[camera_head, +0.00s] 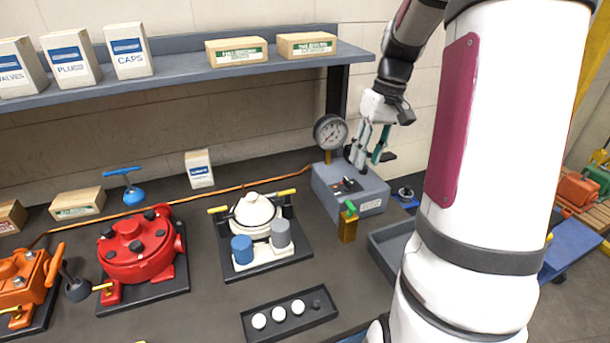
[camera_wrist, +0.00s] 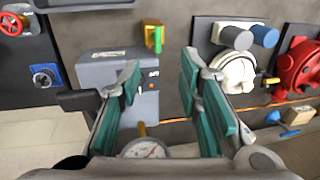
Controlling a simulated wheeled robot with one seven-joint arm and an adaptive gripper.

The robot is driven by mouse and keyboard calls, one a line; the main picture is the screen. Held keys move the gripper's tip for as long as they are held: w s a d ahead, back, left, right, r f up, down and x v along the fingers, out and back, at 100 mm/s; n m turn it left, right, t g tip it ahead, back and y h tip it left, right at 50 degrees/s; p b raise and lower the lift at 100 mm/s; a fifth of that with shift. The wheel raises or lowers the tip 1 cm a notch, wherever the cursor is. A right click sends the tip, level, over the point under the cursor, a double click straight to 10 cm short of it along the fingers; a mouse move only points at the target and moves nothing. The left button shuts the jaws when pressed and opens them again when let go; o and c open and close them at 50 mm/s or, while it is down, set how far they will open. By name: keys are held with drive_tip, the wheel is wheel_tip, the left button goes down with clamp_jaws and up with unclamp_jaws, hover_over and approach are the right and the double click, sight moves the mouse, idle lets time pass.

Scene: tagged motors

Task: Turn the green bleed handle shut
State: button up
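The green bleed handle (camera_head: 348,207) sits on top of a small brass block (camera_head: 347,230), in front of a grey box (camera_head: 352,190) with a gauge (camera_head: 330,132). In the wrist view the green handle (camera_wrist: 158,39) is beyond the fingertips, near the top middle, with the brass block (camera_wrist: 152,23) beside it. My gripper (camera_head: 369,160) is above the grey box, up and to the right of the handle, and apart from it. In the wrist view my gripper (camera_wrist: 160,72) has its teal-padded fingers spread wide, with nothing between them.
A white-topped valve unit (camera_head: 256,212) and a red pump (camera_head: 138,248) stand left of the brass block. A black tray with white balls (camera_head: 289,314) lies in front. A dark empty bin (camera_head: 390,247) is at the right. A shelf (camera_head: 200,70) with boxes runs behind.

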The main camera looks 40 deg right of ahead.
drive_tip(key=p, duration=0.2)
approach(350, 209)
drive_tip(key=f, duration=0.5)
drive_tip(key=w+a+f, duration=0.1)
drive_tip(key=f, duration=0.1)
drive_tip(key=shift+f, duration=0.4)
clamp_jaws()
